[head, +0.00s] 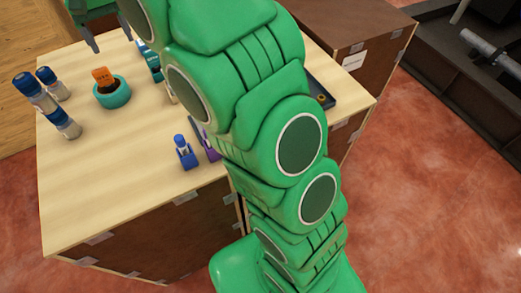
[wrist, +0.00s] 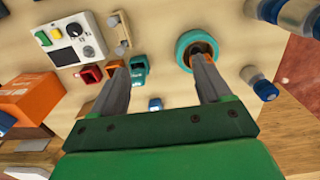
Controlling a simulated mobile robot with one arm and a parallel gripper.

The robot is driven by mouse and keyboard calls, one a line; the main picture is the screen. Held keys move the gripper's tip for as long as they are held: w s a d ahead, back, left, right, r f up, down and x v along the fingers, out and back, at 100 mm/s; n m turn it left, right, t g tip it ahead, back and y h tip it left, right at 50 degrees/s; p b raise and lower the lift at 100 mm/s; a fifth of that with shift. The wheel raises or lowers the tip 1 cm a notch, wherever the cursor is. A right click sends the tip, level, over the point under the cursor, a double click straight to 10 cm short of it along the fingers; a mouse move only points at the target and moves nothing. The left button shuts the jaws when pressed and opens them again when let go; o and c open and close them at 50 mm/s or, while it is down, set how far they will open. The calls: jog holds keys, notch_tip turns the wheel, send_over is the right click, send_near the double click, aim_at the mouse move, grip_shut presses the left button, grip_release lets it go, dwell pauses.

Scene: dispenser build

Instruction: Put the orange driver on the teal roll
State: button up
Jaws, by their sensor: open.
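The teal roll (head: 112,98) stands on the wooden table top in the head view, left of my arm. The orange driver (head: 102,76) stands upright in the roll's opening, its broad end sticking up above the rim. In the wrist view the teal roll (wrist: 181,45) is at the upper right, with the orange driver (wrist: 200,47) partly seen inside its ring and partly hidden by my right finger. My gripper (head: 108,36) is open and empty above the table, beyond the roll. In the wrist view my gripper (wrist: 159,64) has its fingers wide apart.
Several blue-capped bottles (head: 35,92) are left of the roll. A small blue item (head: 185,153) is near the front edge. The wrist view shows a white device (wrist: 70,40), a red cup (wrist: 90,74) and an orange box (wrist: 30,98). Table space in front of the roll is clear.

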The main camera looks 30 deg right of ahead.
jog(key=s+d, duration=0.6)
jog(key=s, duration=0.4)
jog(key=s+d, duration=0.7)
jog(key=s, duration=0.3)
jog(key=s+d+f, duration=0.2)
jog(key=s+f, duration=0.1)
jog(key=s, duration=0.7)
jog(key=s+d+f+g, duration=0.1)
jog(key=s+d+f, duration=0.2)
jog(key=s, duration=0.8)
jog(key=shift+s+f, duration=0.25)
jog(key=shift+f, duration=0.4)
jog(key=shift+a, duration=0.1)
